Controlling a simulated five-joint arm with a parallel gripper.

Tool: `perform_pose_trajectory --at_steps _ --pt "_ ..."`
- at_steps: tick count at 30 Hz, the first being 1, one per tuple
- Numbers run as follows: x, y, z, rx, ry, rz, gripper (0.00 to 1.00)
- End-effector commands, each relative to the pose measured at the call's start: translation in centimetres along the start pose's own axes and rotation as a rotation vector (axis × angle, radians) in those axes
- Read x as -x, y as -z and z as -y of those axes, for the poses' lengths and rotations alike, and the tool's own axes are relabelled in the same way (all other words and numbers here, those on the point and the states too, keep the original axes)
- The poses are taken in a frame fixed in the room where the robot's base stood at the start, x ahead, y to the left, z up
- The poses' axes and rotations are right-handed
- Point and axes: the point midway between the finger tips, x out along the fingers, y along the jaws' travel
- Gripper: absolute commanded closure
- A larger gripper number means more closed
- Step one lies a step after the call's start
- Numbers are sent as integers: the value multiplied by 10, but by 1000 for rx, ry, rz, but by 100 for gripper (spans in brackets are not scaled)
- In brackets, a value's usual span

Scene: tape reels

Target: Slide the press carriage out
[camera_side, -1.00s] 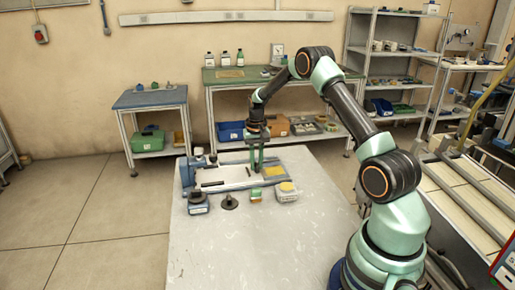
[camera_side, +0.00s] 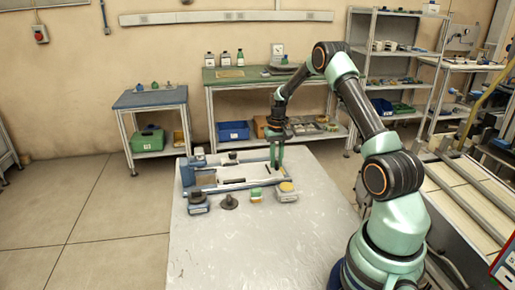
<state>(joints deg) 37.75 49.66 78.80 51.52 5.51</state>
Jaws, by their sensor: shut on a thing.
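The press (camera_side: 187,177) is a low blue-grey frame lying at the far left of the worktable. The exact grip spot is too small to make out.
In front of the press stand a blue-grey block (camera_side: 198,202), a dark round-based piece (camera_side: 229,202), a small green-and-yellow item (camera_side: 256,194) and a grey piece with a yellowish top (camera_side: 286,191). The near worktable (camera_side: 255,250) is clear.

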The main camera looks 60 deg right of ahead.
Motion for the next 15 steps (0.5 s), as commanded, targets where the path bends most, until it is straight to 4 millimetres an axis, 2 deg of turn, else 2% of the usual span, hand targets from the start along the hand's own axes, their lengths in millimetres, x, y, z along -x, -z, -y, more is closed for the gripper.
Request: perform_pose_trajectory --at_steps 1,2,3,4,15 --pt "2 1 -6 -11 0 0 100" --pt "2 1 -6 -11 0 -1 72" --pt "2 1 -6 -11 0 -1 57" --pt "2 1 -6 -11 0 -1 50" --pt "4 1 -4 -8 0 -1 50"
